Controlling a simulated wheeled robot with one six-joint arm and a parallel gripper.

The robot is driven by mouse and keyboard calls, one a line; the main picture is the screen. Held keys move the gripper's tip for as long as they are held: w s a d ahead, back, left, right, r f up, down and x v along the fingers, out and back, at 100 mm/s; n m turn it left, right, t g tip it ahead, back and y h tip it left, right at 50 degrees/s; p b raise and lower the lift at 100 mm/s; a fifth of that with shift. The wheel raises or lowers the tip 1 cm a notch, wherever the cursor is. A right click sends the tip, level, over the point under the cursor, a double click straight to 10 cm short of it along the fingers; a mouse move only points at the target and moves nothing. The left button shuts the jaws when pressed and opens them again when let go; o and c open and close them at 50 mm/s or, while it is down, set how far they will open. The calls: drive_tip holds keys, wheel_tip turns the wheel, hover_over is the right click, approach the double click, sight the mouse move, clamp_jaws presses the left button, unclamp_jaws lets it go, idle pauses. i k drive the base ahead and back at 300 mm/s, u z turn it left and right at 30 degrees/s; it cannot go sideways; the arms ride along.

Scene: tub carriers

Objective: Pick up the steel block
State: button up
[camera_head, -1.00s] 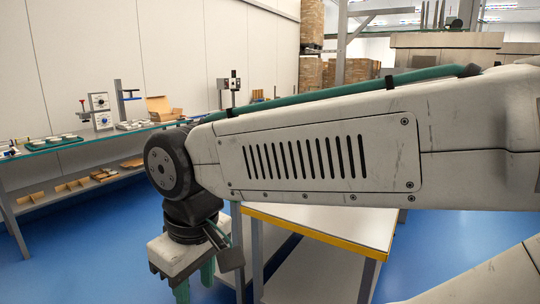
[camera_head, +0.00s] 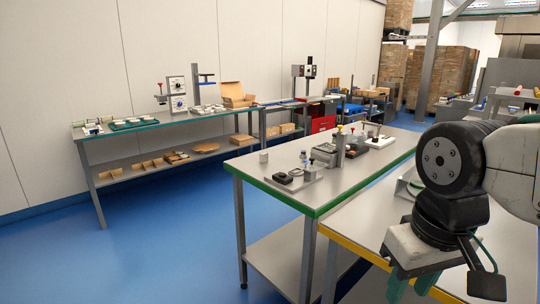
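A small light-grey cube (camera_head: 263,157), which looks like the steel block, sits near the far left corner of the green-edged table (camera_head: 262,180). It is too small to be sure of its material. My gripper (camera_head: 411,286) hangs at the lower right over the yellow-edged table, pointing down. Its two teal fingers stand apart with nothing seen between them; their tips are near the picture's bottom edge. It is well to the right of the cube and nearer to me.
The green-edged table also bears a tray (camera_head: 300,180) with small dark parts and several fixtures. The yellow-edged table (camera_head: 345,243) stands in front of it. A long bench (camera_head: 135,132) runs along the wall. Blue floor (camera_head: 150,245) is clear at left.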

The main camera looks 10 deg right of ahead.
sight(264, 157)
drive_tip(key=i, duration=0.25)
drive_tip(key=k, duration=0.6)
drive_tip(key=u, duration=0.8)
drive_tip(key=i, duration=0.9)
drive_tip(key=u, duration=0.55)
drive_tip(key=i, duration=0.85)
drive_tip(key=z, duration=0.5)
drive_tip(key=i, duration=0.65)
drive_tip(key=z, duration=1.2)
drive_tip(key=i, duration=0.45)
drive_tip(key=z, duration=0.45)
